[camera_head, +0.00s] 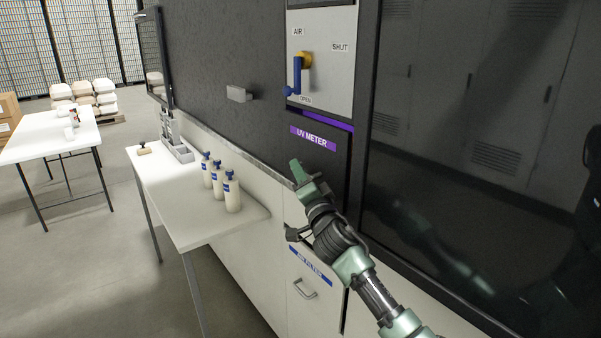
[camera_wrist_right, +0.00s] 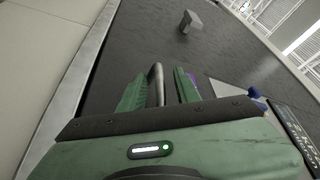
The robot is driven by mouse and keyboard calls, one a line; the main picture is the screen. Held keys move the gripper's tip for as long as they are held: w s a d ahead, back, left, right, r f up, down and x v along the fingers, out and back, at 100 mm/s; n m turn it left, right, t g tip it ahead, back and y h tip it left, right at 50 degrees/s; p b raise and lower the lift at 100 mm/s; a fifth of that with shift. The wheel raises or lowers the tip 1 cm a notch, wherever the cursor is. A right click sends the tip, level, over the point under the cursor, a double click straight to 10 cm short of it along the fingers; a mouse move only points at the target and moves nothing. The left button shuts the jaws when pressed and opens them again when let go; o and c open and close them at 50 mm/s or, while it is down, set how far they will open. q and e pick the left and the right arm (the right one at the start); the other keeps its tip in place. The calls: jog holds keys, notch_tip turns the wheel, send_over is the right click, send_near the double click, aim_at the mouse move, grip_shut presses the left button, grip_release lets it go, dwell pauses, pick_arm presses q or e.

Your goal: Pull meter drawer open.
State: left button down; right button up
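The meter drawer (camera_head: 328,160) is a dark front with a purple "UV METER" label (camera_head: 312,138). It looks flush with the machine. My right gripper (camera_head: 301,172) is at the drawer front, below the label, and hides the handle in the head view. In the right wrist view, a grey metal handle (camera_wrist_right: 157,80) stands between the green fingers of the right gripper (camera_wrist_right: 162,88). The fingers are apart, with a visible gap on the right side of the handle. Whether the left finger touches it is unclear. My left gripper is not in view.
A valve panel with a blue lever (camera_head: 297,76) is above the drawer. An "AIR FILTER" drawer with a handle (camera_head: 304,289) is below. A white table (camera_head: 190,228) with several bottles stands to the left. A dark glossy panel (camera_head: 470,200) is on the right.

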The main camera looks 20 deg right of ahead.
jog(key=shift+w, duration=0.1)
grip_shut()
jog(key=shift+f, duration=0.1)
dwell(1.3)
